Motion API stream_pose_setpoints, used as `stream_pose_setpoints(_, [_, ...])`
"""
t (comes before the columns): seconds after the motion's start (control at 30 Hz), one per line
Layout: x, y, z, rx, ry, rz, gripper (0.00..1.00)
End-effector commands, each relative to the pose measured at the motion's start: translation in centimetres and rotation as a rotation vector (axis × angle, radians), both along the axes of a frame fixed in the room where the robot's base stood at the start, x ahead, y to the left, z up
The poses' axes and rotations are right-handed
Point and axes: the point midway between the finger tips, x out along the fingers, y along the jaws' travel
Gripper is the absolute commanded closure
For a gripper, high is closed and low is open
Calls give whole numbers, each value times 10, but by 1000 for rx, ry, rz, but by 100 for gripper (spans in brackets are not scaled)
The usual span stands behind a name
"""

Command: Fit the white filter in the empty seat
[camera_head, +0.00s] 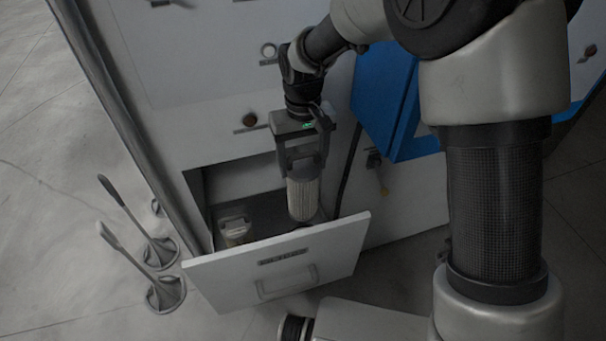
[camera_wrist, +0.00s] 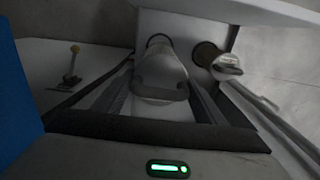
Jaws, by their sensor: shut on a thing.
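My gripper (camera_head: 302,160) is shut on the white filter (camera_head: 303,200), a pale ribbed cylinder held upright at the open compartment. In the wrist view the filter (camera_wrist: 161,72) sits between the two fingers, its far end toward a dark round ring (camera_wrist: 158,39), which looks like the seat. The filter covers most of that ring, and I cannot tell whether they touch.
The tilted-out white front panel (camera_head: 280,268) with a handle stands before the compartment. Two levers (camera_head: 125,245) rise from the floor at the left. A blue panel (camera_head: 385,95) is right of my gripper. A small yellow-tipped valve (camera_head: 381,181) is on the cabinet face.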

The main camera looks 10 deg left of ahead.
Motion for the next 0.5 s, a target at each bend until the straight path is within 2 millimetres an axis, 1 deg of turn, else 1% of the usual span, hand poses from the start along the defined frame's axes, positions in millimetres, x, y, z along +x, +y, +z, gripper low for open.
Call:
stream_pose_setpoints(0.03, [1, 0, 6, 2, -3, 0, 66])
stream_pose_setpoints(0.13, [1, 0, 1, 2, -1, -1, 66])
stream_pose_setpoints(0.4, [1, -1, -44, 1, -2, 0, 66])
stream_pose_setpoints(0.5, [1, -1, -53, 2, -2, -1, 66])
